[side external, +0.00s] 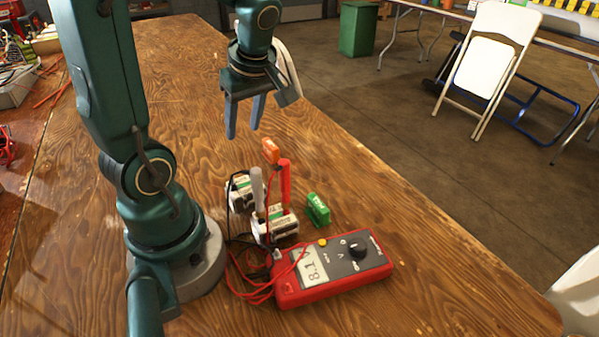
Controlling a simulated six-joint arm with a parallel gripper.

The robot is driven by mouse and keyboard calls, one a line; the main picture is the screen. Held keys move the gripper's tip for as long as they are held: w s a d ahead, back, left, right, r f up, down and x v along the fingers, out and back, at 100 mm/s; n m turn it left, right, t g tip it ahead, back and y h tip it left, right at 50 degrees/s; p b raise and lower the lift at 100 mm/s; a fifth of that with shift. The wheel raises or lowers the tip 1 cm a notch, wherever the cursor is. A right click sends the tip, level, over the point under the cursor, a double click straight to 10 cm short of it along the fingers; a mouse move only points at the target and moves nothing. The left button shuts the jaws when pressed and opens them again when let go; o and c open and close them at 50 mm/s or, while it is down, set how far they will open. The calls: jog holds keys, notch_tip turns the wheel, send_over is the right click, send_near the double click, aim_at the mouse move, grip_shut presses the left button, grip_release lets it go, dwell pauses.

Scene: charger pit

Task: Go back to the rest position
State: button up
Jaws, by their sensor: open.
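My gripper (243,117) hangs above the wooden table, its two blue-grey fingers pointing down and apart. It is open, with nothing between the fingers. It is up and to the left of the small orange block (271,151) and clear of the objects on the table.
A red multimeter (332,268) reading about 8.1 lies near the front. White-and-green units (273,225) with a red probe (285,181) and a grey probe (257,187) stand behind it, with cables alongside. A green block (317,209) sits to their right. The wooden table (420,240) is clear at right.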

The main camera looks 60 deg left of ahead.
jog(key=shift+s+a+f+m+t, duration=0.15)
jog(key=shift+s+a+f+m, duration=0.2)
jog(key=shift+a+f, duration=0.6)
jog(key=shift+s+a+f+m+t, duration=0.1)
jog(key=shift+s+a+f+m, duration=0.25)
jog(key=shift+a+f, duration=0.6)
jog(key=shift+s+a+f+m+t, duration=0.2)
jog(key=shift+a+f+m, duration=0.25)
jog(key=shift+a, duration=0.85)
